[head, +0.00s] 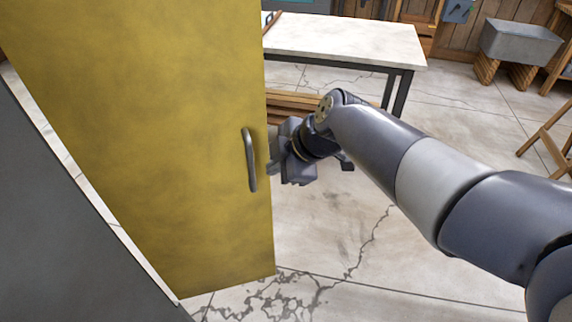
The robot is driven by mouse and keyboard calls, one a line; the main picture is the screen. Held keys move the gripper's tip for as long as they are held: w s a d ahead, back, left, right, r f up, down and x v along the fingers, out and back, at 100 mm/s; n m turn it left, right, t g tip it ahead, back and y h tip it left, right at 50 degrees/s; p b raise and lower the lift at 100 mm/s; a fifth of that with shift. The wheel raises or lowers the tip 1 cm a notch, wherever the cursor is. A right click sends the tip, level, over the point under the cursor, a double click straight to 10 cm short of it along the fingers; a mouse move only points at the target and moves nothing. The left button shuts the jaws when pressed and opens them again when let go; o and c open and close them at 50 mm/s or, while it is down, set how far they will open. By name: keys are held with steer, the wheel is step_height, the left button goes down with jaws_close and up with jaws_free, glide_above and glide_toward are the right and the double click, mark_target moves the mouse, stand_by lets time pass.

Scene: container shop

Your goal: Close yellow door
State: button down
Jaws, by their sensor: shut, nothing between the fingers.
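The yellow door (150,120) fills the left of the head view and stands open, swung out over the floor. A dark grey handle (250,160) is fixed upright near its right edge. My gripper (272,165) is just right of that edge, beside the handle. The gripper is shut and holds nothing. Its fingertips are partly hidden by the door's edge, and I cannot tell whether they touch the door.
A white-topped table (345,40) with dark legs stands behind the door. Wooden slats (300,103) lie beneath it. A grey sink (518,45) on wooden supports is at the back right. The cracked pale floor (340,240) is clear in front of the door.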

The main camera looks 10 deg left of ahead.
steer(key=shift+w+a, duration=0.2)
steer(key=shift+w, duration=0.25)
steer(key=shift+w+a, duration=0.2)
steer(key=shift+w, duration=0.25)
